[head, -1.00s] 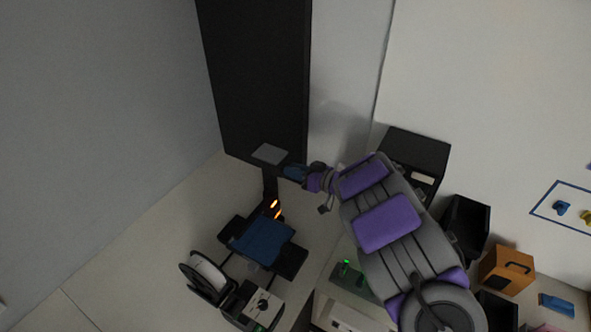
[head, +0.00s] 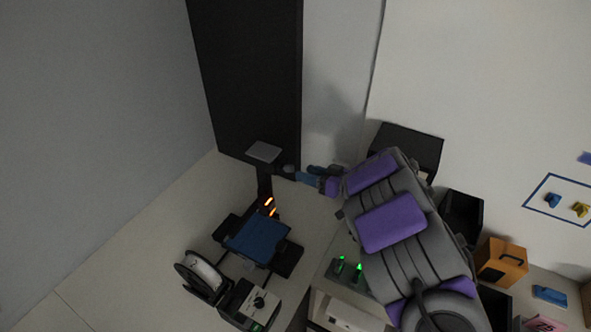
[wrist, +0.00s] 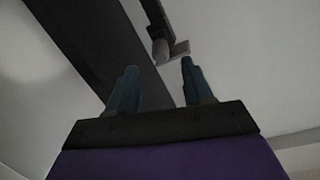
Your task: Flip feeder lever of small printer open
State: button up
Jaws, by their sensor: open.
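The small printer (head: 258,240) stands at the lower left in the head view, with a blue bed, a dark upright and a pale plate (head: 264,151) at the top. A rounded grey piece (head: 289,169) sticks out beside the plate. I cannot tell for sure whether it is the feeder lever. My gripper (head: 303,173) is just right of this piece, fingers pointing left. In the wrist view my gripper (wrist: 159,66) is open and empty. The grey piece (wrist: 161,49) shows between and beyond the fingertips, apparently apart from them.
A tall black panel (head: 248,75) stands behind the printer. A white spool (head: 203,271) and a box with a dial (head: 256,304) are in front of it. Black bins (head: 461,219) and an orange box (head: 502,261) are at the right. Free air lies above the bed.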

jog(key=v, duration=1)
jog(key=shift+f, duration=0.1)
